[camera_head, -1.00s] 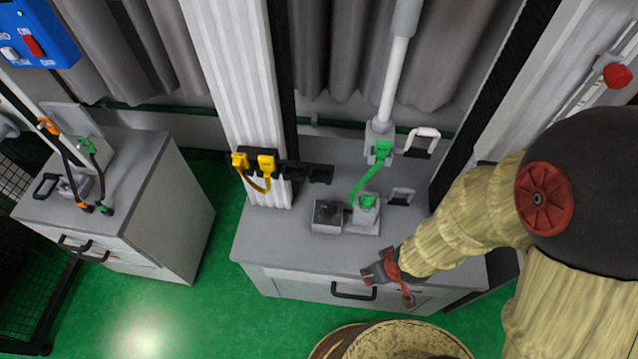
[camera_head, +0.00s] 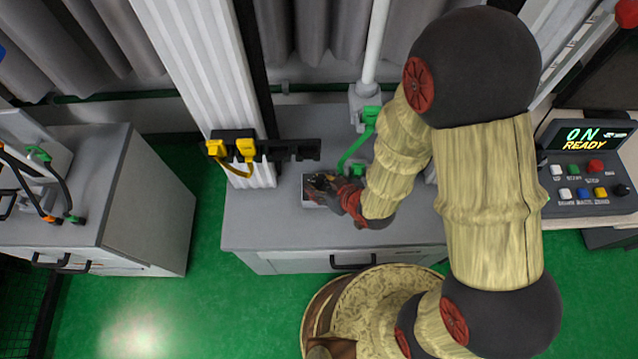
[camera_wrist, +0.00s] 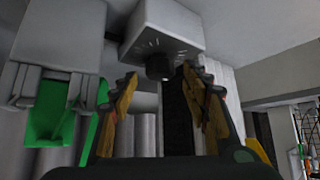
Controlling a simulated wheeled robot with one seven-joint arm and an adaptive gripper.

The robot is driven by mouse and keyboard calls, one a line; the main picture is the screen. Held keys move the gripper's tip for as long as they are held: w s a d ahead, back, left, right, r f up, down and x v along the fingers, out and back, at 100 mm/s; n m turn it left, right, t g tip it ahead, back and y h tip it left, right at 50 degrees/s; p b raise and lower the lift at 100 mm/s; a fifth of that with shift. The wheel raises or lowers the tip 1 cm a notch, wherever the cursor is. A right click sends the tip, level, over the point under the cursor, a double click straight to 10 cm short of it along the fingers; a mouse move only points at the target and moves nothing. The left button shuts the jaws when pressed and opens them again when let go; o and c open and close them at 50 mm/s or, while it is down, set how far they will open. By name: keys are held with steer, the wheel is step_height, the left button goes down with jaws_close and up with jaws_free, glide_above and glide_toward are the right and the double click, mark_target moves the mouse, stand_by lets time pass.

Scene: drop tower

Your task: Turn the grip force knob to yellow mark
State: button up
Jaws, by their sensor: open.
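The grip force knob (camera_wrist: 158,67) is a small black knob on a light grey box (camera_wrist: 165,20) with pale tick marks around it. In the wrist view it sits between and just beyond my open fingertips (camera_wrist: 157,80), and I see no clear contact. No yellow mark can be made out, and the knob's pointer is too dark to read. In the head view my gripper (camera_head: 323,187) is over the box (camera_head: 312,198) on the grey cabinet top and hides the knob.
A control panel (camera_head: 585,190) reading "ON READY" is at the right. The cabinet's front left top is clear.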

steer(key=shift+x, duration=0.85)
steer(key=shift+c, duration=1.4)
steer(key=c, duration=0.7)
steer(key=shift+c, duration=0.5)
